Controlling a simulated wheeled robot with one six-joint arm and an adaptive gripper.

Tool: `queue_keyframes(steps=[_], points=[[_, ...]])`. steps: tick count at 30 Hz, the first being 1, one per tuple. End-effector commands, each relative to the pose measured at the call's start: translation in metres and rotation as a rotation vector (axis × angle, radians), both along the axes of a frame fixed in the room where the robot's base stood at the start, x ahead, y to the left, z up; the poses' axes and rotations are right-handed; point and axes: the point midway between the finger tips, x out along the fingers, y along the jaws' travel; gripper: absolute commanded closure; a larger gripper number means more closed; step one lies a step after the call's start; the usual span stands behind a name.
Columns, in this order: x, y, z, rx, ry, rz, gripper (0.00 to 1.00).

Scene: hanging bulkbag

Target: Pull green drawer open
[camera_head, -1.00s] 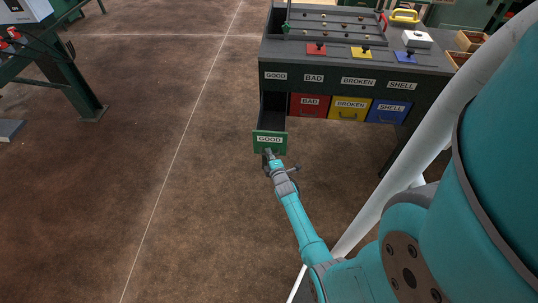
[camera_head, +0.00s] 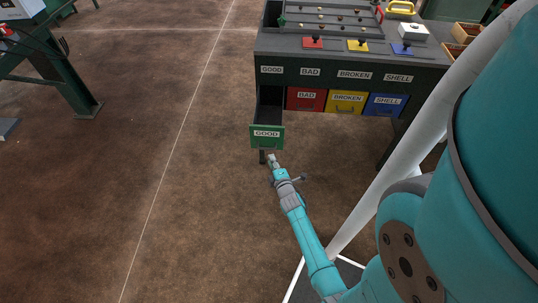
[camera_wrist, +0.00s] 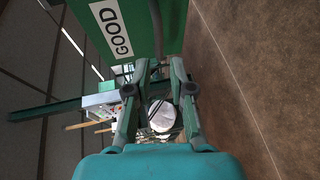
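The green drawer (camera_head: 267,138), labelled GOOD, stands pulled out from the left end of the dark sorting table in the head view. Its dark interior shows behind the green front. In the wrist view the green front (camera_wrist: 120,60) fills the upper left, with its label turned sideways. My gripper (camera_head: 271,158) is just below and in front of the drawer front in the head view. In the wrist view my gripper (camera_wrist: 163,66) has its two fingers apart with nothing held between them.
The red drawer (camera_head: 306,99), yellow drawer (camera_head: 345,103) and blue drawer (camera_head: 384,105) are shut to the right. The dark table (camera_head: 340,72) carries a sorting tray. Open floor (camera_head: 190,200) lies left of my arm. A green stand (camera_head: 72,75) is at the far left.

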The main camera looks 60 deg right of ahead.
Motion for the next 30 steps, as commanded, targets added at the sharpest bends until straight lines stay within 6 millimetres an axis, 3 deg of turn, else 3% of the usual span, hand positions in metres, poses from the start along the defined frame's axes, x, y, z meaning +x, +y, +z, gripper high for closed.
queue_keyframes(steps=[9,30], points=[[-0.022,0.022,0.006,0.0,0.0,0.0,0.78],[-0.024,0.025,0.006,0.002,-0.002,0.002,0.78]])
